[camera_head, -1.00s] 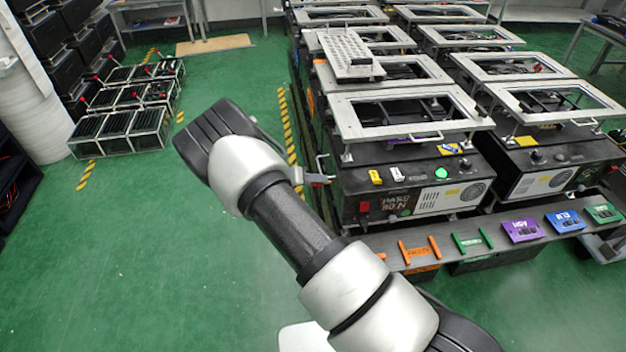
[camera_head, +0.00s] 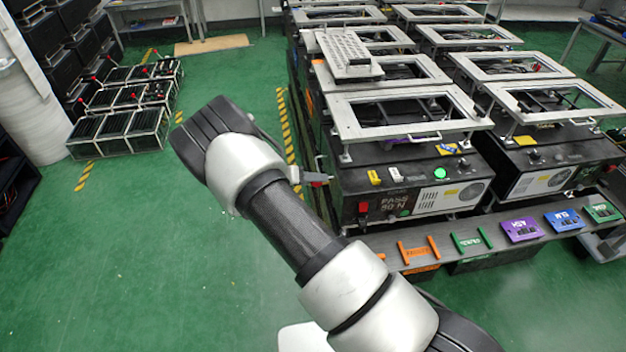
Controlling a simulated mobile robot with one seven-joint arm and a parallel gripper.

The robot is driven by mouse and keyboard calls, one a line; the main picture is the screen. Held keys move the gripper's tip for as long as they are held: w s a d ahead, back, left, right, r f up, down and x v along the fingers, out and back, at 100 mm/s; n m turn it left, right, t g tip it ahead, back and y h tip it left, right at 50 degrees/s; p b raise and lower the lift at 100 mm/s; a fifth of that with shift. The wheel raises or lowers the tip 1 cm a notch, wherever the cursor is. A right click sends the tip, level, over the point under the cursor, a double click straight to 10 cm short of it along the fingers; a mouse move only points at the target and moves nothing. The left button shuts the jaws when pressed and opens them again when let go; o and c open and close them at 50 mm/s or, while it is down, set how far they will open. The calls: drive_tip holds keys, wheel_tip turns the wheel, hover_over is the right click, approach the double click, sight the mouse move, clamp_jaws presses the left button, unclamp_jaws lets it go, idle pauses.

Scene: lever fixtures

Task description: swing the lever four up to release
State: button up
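The nearest fixture is a black box with a pale open frame on top (camera_head: 410,108), right of my arm. A thin metal handle, which may be a lever (camera_head: 322,167), stands at the box's left front corner. No number shows on it that I can read. My gripper (camera_head: 316,178) seems to be the small grey piece sticking out behind my pale wrist joint, close to that handle. The wrist hides most of it. I cannot tell whether it touches the handle or whether its fingers are open.
More framed boxes stand in rows behind and to the right. A dark shelf (camera_head: 463,255) with several coloured labelled blocks runs along the front. Black crates (camera_head: 132,128) stand on the floor at the left. The green floor (camera_head: 130,260) at the left is clear.

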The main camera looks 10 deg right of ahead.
drive_tip(key=v, duration=1.6)
drive_tip(key=shift+r, duration=0.15)
drive_tip(key=s+d+r+m+g+y+p, duration=0.1)
drive_tip(key=s+d+r+m+g+y, duration=0.1)
drive_tip(key=s+d+r+m, duration=0.6)
drive_tip(key=s+d+r+m+g+y+p, duration=0.1)
drive_tip(key=s+d+r+m+y+p, duration=0.15)
drive_tip(key=r+m, duration=0.7)
drive_tip(key=s+d+r+m+t+y+p, duration=0.1)
drive_tip(key=s+d+r+m+y, duration=0.1)
drive_tip(key=s+r+m, duration=0.5)
drive_tip(key=s+d+r+m+t+y+p, duration=0.1)
drive_tip(key=s+r+m+t+y, duration=0.1)
drive_tip(key=s+r+m, duration=0.5)
drive_tip(key=s+r+y, duration=0.1)
drive_tip(key=s, duration=0.4)
drive_tip(key=shift+d+r+m, duration=0.15)
drive_tip(key=shift+d+m, duration=0.2)
drive_tip(key=shift+d, duration=0.1)
